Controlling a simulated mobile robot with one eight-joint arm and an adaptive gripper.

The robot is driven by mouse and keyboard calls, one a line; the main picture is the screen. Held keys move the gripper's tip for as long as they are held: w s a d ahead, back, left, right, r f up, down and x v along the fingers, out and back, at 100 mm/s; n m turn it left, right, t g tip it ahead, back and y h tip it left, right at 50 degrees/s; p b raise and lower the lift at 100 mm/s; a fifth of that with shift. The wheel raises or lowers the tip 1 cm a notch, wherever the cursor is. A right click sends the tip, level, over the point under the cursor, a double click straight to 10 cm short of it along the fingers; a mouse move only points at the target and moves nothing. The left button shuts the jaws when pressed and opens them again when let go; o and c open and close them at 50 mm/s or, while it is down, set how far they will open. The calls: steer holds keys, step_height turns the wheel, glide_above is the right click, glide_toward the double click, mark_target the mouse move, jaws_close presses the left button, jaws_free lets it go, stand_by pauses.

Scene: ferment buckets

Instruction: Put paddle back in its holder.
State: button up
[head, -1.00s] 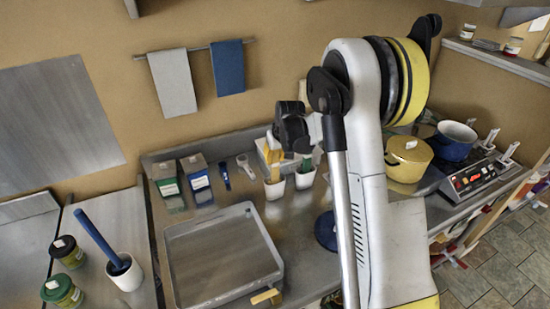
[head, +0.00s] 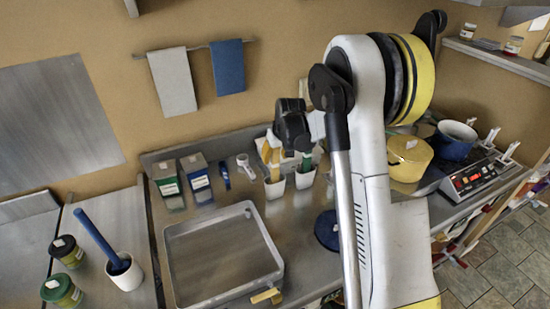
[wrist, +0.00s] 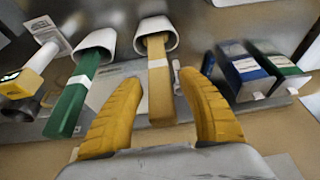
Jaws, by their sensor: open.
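A tan handle (wrist: 158,85) with a white band stands in a white cup (wrist: 155,27). A green handle (wrist: 75,95), also banded, stands in a second white cup (wrist: 97,40). In the head view the two cups (head: 275,190) (head: 305,178) stand side by side on the steel counter. I cannot tell which piece is the paddle. My gripper (wrist: 161,84) is open, its yellow fingers on either side of the tan handle in the wrist view; contact is unclear. In the head view my arm partly hides this area.
A shallow steel tray (head: 165,262) lies in front of the cups, two boxes (head: 165,178) (head: 196,172) behind it. A blue rod (head: 95,238) leans in a white crock (head: 127,277) at left. A yellow pot (head: 409,160) and blue pot (head: 453,150) stand at right.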

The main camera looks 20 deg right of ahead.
steer(key=v, duration=1.1)
steer(key=shift+r, duration=0.15)
steer(key=shift+s, duration=0.2)
